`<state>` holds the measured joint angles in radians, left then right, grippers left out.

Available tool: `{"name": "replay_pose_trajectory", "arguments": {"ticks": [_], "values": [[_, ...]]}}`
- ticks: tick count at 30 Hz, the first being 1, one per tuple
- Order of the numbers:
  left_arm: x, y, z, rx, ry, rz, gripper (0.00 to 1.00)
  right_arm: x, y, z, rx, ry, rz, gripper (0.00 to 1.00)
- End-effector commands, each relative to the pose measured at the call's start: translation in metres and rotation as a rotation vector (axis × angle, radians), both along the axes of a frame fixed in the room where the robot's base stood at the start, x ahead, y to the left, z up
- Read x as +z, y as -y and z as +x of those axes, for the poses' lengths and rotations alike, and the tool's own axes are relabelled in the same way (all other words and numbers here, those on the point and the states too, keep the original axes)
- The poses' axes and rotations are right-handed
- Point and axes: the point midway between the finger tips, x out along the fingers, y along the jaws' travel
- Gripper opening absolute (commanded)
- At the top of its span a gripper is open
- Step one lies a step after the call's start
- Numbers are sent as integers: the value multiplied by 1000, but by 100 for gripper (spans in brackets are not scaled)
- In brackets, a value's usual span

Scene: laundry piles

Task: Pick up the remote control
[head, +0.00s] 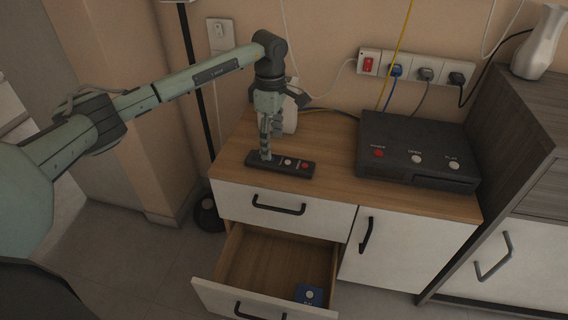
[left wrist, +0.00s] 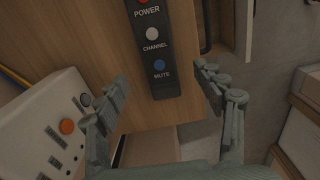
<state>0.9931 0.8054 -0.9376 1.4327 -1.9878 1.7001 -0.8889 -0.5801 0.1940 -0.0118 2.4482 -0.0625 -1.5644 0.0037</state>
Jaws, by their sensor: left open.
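The remote control (head: 296,165) is a dark, slim bar lying flat on the wooden cabinet top, near its front edge. In the left wrist view the remote (left wrist: 153,50) shows POWER, CHANNEL and MUTE labels beside red, white and blue buttons. My left gripper (head: 265,152) points down over the left end of the remote, and its near finger hides part of it. In the left wrist view my left gripper (left wrist: 160,80) is open and empty, with one finger on each side of the remote's MUTE end. I cannot tell whether a finger touches the remote. My right gripper is not in view.
A black box (head: 418,138) with labelled buttons stands right of the remote. A white device (left wrist: 55,125) with an orange button stands close behind my gripper. Below, a drawer (head: 235,300) is pulled open with a blue item (head: 308,294) inside. A power strip (head: 415,70) is on the wall.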

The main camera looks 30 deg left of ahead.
Motion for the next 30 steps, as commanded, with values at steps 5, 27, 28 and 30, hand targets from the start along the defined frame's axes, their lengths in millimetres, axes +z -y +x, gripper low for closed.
{"name": "replay_pose_trajectory", "arguments": {"ticks": [5,27,28,30], "values": [[-16,4,1,1,-1,-2,69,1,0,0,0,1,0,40],[-56,9,3,1,3,-4,40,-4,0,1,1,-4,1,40],[-56,9,3,1,3,-4,37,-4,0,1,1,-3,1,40],[-56,9,3,1,3,-4,28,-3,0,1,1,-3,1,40]]}}
